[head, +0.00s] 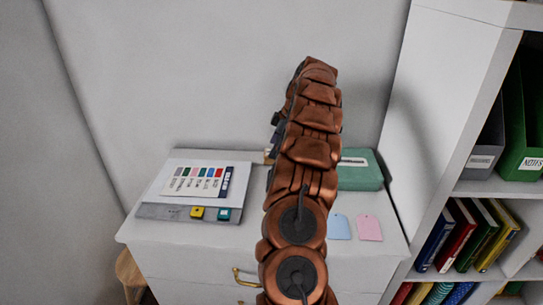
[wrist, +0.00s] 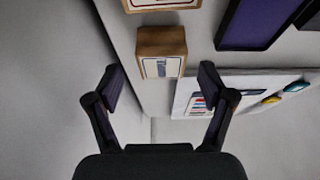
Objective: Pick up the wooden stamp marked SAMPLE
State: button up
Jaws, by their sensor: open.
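In the wrist view a small wooden block stamp (wrist: 161,42) with a pale label on its face lies ahead of my gripper (wrist: 159,84), roughly centred between the fingertips. My gripper is open and nothing is between its fingers. A second wooden stamp (wrist: 162,4) with a framed label is cut off at the top edge. The print on both labels is too small to read, so I cannot tell which says SAMPLE. In the head view my arm hides most of this area; only a small wooden edge (head: 267,157) shows beside it.
A green box (head: 359,178) stands behind. A bookshelf (head: 500,188) borders the right. A dark purple object (wrist: 257,22) is near the stamps.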

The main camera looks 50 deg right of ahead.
jog(key=shift+a+f, duration=0.25)
jog(key=shift+f, duration=0.05)
jog(key=shift+p+x, duration=0.35)
jog(key=shift+x, duration=0.65)
jog(key=shift+d, duration=0.1)
jog(key=c, duration=1.3)
jog(key=shift+o, duration=0.2)
jog(key=shift+w+r, duration=0.1)
jog(key=shift+r, duration=0.05)
jog(key=shift+r+b, duration=0.8)
jog(key=shift+r, duration=0.8)
jog(key=shift+s+a+r+b, duration=0.25)
jog(key=shift+s+a+b, duration=0.5)
jog(key=shift+s+a, duration=1.15)
jog(key=shift+s+a+r+b, duration=0.25)
jog(key=shift+s+a+b, duration=0.55)
jog(key=shift+s+a, duration=1.1)
jog(key=shift+s+a+r+b, duration=0.3)
jog(key=shift+s+a+b, duration=0.45)
jog(key=shift+s+a, duration=1.15)
